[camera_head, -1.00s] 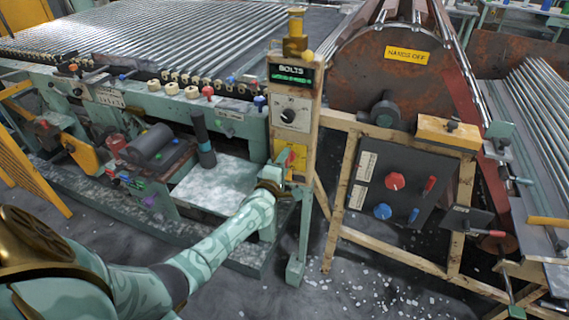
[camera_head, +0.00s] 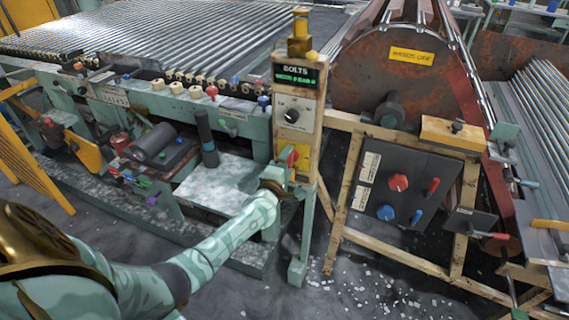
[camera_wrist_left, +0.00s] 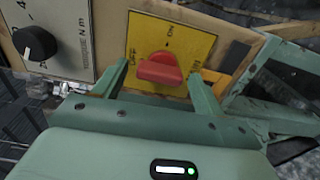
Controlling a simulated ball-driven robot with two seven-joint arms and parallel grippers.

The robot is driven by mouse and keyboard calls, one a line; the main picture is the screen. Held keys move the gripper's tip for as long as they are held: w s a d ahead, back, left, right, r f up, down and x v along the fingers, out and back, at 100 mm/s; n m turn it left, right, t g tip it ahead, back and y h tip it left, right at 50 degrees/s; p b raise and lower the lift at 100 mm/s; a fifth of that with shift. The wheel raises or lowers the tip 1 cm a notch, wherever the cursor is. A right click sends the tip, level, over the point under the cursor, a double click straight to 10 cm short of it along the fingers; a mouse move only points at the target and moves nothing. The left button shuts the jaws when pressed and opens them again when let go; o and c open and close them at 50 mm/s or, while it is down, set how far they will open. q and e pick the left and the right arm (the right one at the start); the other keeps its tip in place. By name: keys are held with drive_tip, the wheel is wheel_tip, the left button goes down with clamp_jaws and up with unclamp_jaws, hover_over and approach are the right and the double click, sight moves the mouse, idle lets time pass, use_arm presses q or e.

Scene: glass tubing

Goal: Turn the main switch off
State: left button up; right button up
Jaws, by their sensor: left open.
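The main switch is a red rotary knob (camera_wrist_left: 160,68) on a yellow plate (camera_wrist_left: 190,42) marked ON at the top and OFF at the left. It also shows on the post in the head view (camera_head: 292,158). I cannot tell for sure which mark the knob points to. My left gripper (camera_wrist_left: 162,78) is open, with one finger on each side of the knob. Contact with it is not clear. In the head view the left gripper (camera_head: 288,176) is at the post, partly hidden by its own wrist. My right gripper is not in view.
Above the switch are a black dial (camera_head: 291,115) and a lit BOLTS display (camera_head: 295,75). A dark panel (camera_head: 400,190) with red and blue knobs stands to the right. A rusty drum (camera_head: 390,70) is behind it. A green machine bench (camera_head: 240,130) lies left.

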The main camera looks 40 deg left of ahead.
use_arm(q)
drive_tip(key=p+v, duration=0.4)
drive_tip(key=v, duration=1.2)
drive_tip(key=shift+s+p, duration=0.2)
drive_tip(key=shift+p, duration=0.15)
